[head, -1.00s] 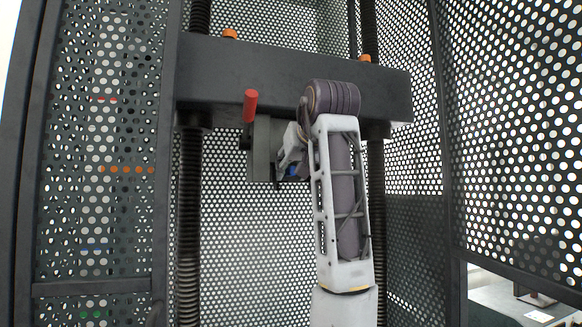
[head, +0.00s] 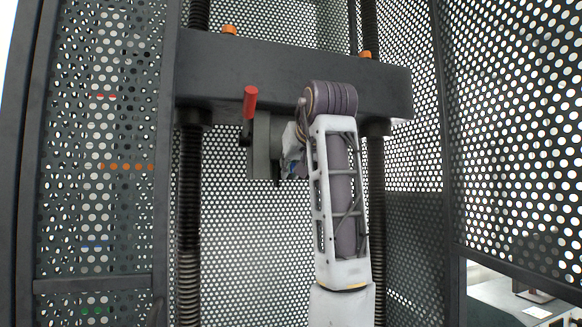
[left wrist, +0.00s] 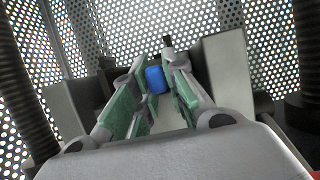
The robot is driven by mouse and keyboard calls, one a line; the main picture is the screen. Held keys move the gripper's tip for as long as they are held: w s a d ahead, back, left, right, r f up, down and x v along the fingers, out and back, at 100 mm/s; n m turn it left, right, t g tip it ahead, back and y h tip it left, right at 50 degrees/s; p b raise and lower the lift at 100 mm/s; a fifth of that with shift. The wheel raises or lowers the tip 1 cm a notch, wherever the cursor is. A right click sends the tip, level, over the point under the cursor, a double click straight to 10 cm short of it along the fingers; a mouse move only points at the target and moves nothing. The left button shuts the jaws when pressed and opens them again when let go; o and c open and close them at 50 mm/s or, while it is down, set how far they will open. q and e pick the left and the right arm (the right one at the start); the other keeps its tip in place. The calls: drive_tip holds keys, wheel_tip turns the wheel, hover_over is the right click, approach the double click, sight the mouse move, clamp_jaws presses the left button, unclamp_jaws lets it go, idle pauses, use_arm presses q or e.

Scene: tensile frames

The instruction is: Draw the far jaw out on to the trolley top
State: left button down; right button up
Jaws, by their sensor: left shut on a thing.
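The dark crosshead (head: 290,78) spans the frame, with a grey grip head (head: 262,145) and a red-handled lever (head: 250,103) under it. My left arm stands in front and hides much of the grip head's right side. My left gripper (head: 292,160) is beside the grip head, mostly hidden by my own wrist. In the left wrist view my left gripper (left wrist: 155,88) has its green-padded fingers close around a small blue piece (left wrist: 156,79). This looks like part of the far jaw, between grey grip blocks (left wrist: 224,65). The jaw's outline is not clear. My right gripper is not in view.
Two dark threaded columns (head: 188,220) flank the grip head. Perforated guard panels (head: 515,130) enclose the sides and back. A pale top (head: 495,294), perhaps the trolley's, shows at the lower right with small items on it. Below the grip head is open space.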

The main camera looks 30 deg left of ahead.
use_arm(q)
drive_tip(key=shift+s+d, duration=0.2)
drive_tip(key=shift+d, duration=0.05)
drive_tip(key=s+d+b, duration=0.1)
drive_tip(key=s+d, duration=0.4)
drive_tip(key=d, duration=0.1)
drive_tip(key=shift+s+d+r+b, duration=0.15)
drive_tip(key=shift+s+d+b, duration=0.05)
drive_tip(key=shift+s+b, duration=0.1)
idle(2.0)
drive_tip(key=shift+r, duration=0.15)
idle(0.4)
drive_tip(key=shift+s+d+r+p, duration=0.3)
drive_tip(key=shift+d+r+p, duration=0.1)
drive_tip(key=shift+r, duration=0.3)
drive_tip(key=shift+s+d+r+p, duration=0.3)
drive_tip(key=shift+d+r+p, duration=0.1)
drive_tip(key=shift+r, duration=0.25)
